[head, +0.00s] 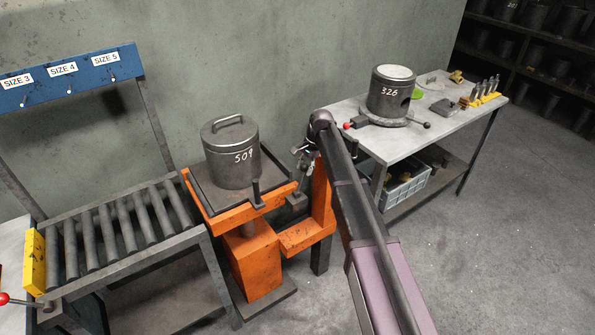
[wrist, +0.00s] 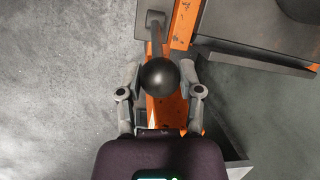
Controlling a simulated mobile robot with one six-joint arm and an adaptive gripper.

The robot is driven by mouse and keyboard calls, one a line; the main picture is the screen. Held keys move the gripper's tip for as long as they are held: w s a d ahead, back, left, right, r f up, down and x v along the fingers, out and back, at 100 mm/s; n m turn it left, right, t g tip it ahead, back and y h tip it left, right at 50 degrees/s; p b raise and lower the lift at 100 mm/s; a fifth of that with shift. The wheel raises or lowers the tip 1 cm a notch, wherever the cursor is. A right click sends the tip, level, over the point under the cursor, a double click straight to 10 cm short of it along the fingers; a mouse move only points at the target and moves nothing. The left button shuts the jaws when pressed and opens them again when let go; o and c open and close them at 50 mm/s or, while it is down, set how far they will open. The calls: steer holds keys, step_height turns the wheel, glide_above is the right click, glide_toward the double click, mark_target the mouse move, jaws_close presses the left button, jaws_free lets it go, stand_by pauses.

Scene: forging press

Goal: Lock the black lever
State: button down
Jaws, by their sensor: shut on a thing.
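The black lever's round knob (wrist: 160,76) sits between the two fingers of my gripper (wrist: 160,70) in the wrist view. The fingers are shut on the knob, one on each side. The lever's dark shaft (wrist: 156,38) runs from the knob up to a grey block beside the orange frame (wrist: 184,25). In the head view my gripper (head: 303,163) is at the right side of the orange lift stand (head: 255,268). My arm and fingers hide much of the lever there.
A lidded grey canister (head: 230,160) marked 509 stands on the orange stand. A roller conveyor (head: 118,222) is at the left. A workbench (head: 432,135) at the right holds a canister (head: 391,98) marked 326. Free floor lies at the lower right.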

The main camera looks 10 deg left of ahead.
steer(key=shift+w+d+f+b, duration=0.3)
steer(key=shift+w+d, duration=0.1)
steer(key=shift+d, duration=0.1)
steer(key=shift+w+d+f+b, duration=0.15)
steer(key=shift+w+d+f, duration=0.2)
steer(key=shift+d, duration=0.15)
steer(key=shift+c, duration=1.3)
jaws_free()
steer(key=shift+r, duration=0.1)
steer(key=shift+r, duration=0.1)
